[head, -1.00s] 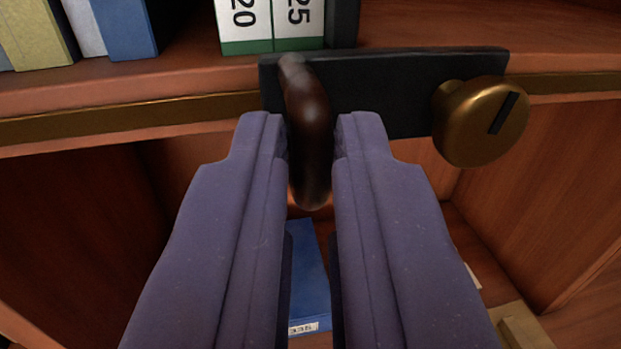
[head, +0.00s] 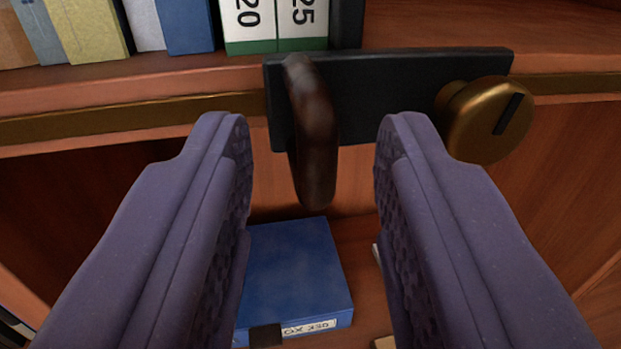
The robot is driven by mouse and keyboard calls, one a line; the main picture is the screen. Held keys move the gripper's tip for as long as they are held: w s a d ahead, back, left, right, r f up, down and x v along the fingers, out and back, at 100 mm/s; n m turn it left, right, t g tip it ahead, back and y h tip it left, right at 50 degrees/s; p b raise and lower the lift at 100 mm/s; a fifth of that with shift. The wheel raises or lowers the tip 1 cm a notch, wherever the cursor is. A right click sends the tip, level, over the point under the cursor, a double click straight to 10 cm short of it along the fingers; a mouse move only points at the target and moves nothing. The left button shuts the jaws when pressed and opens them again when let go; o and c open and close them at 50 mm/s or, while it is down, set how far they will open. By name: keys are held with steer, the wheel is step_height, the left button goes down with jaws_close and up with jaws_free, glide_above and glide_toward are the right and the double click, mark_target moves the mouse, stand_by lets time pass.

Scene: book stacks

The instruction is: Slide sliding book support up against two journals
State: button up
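The sliding book support has a black front plate (head: 390,85) over the shelf edge, a dark brown handle (head: 315,125) and a dark upright (head: 347,22). The two journals (head: 275,20) are white with green bottoms, marked 20 and 25, and stand upright at the top of the view. The upright stands directly right of them, with no clear gap visible; their tops are out of view. My gripper (head: 314,128) is open, its purple fingers apart on both sides of the handle, with space between each finger and it.
A brass knob (head: 485,118) sticks out at the plate's right end. Several books, including a blue one (head: 185,25), stand farther left on the shelf. A blue box or book (head: 295,272) lies below. The shelf right of the upright is clear.

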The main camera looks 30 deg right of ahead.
steer(key=v, duration=0.7)
steer(key=shift+s+a, duration=0.25)
steer(key=shift+s, duration=0.1)
step_height(320, 180, up, 20)
steer(key=d+n+t+y+b, duration=0.1)
steer(key=d+n+y+b, duration=0.1)
steer(key=y+b, duration=0.5)
steer(key=s+d+r+n+b, duration=0.1)
steer(key=s+d+r, duration=0.1)
steer(key=s+r, duration=0.3)
steer(key=s+d+r+n+g+y+b, duration=0.1)
steer(key=s+r, duration=0.4)
steer(key=s, duration=0.8)
steer(key=s+d+r+n+b, duration=0.1)
steer(key=s+d+r+b, duration=0.2)
steer(key=s, duration=0.6)
step_height(320, 180, up, 3)
steer(key=shift+s+d+r+n+y, duration=0.15)
steer(key=shift+s+d+n+y, duration=0.2)
steer(key=shift+d, duration=0.7)
